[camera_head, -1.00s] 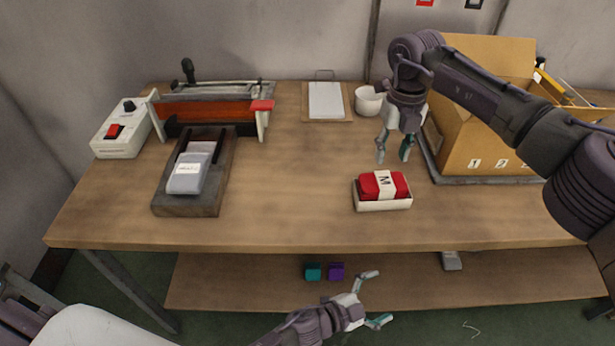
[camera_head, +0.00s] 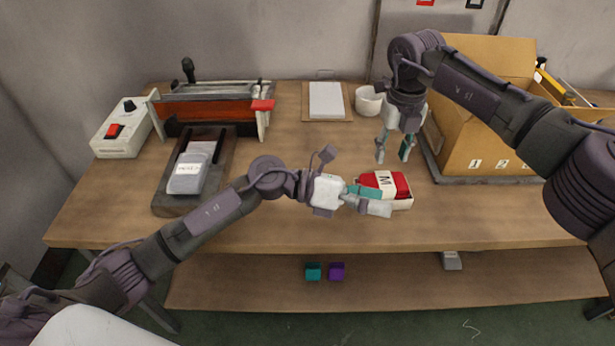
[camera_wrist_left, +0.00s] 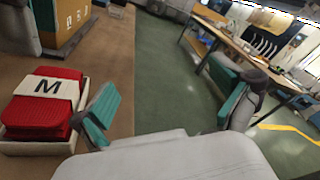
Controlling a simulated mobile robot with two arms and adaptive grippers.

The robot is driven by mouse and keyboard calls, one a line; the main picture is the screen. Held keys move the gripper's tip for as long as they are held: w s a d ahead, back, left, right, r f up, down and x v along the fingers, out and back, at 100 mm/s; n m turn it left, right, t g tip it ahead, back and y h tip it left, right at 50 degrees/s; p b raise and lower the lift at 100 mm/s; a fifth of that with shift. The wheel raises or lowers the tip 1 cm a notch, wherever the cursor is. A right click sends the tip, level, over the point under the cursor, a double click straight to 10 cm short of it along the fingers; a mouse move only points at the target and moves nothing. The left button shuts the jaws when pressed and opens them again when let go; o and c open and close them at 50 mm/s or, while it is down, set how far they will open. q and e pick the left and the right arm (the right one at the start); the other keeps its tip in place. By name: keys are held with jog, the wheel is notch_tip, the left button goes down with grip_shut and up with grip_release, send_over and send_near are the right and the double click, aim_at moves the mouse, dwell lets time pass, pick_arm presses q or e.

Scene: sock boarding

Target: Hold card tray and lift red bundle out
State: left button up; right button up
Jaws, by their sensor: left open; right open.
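The red bundle (camera_head: 396,184) has a white band marked M and sits in the low white card tray (camera_head: 403,204) on the table. In the left wrist view the red bundle (camera_wrist_left: 42,104) and the card tray (camera_wrist_left: 38,148) are at the left, beside one finger. My left gripper (camera_head: 376,199) is open at the tray's left front and partly hides it in the head view. In the wrist view nothing is between its fingers (camera_wrist_left: 170,110). My right gripper (camera_head: 393,150) is open, pointing down, above and behind the bundle.
A cardboard box (camera_head: 488,120) stands at the back right, with a white cup (camera_head: 368,101) to its left. A clipboard (camera_head: 326,100) lies at the back. A sealer-like machine (camera_head: 215,108) and a dark tray with a grey pack (camera_head: 190,172) are at the left.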

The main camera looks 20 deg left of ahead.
aim_at(383, 189)
pick_arm(q)
jog(key=w+a+f+m+t+y, duration=0.1)
jog(key=w+a, duration=0.1)
jog(key=a, duration=0.3)
jog(key=w+a+f+m+t+y, duration=0.1)
jog(key=w+a+f+m, duration=0.1)
jog(key=a, duration=0.3)
jog(key=w+a+f+m+y, duration=0.1)
jog(key=w+a+f+y, duration=0.1)
jog(key=a, duration=0.3)
jog(key=shift+w+a+f+m+t, duration=0.2)
jog(key=shift+a+f+m+t, duration=0.1)
jog(key=shift+t, duration=0.1)
jog(key=x, duration=1.3)
jog(key=shift+w+d+f, duration=0.2)
jog(key=shift+w+d, duration=0.05)
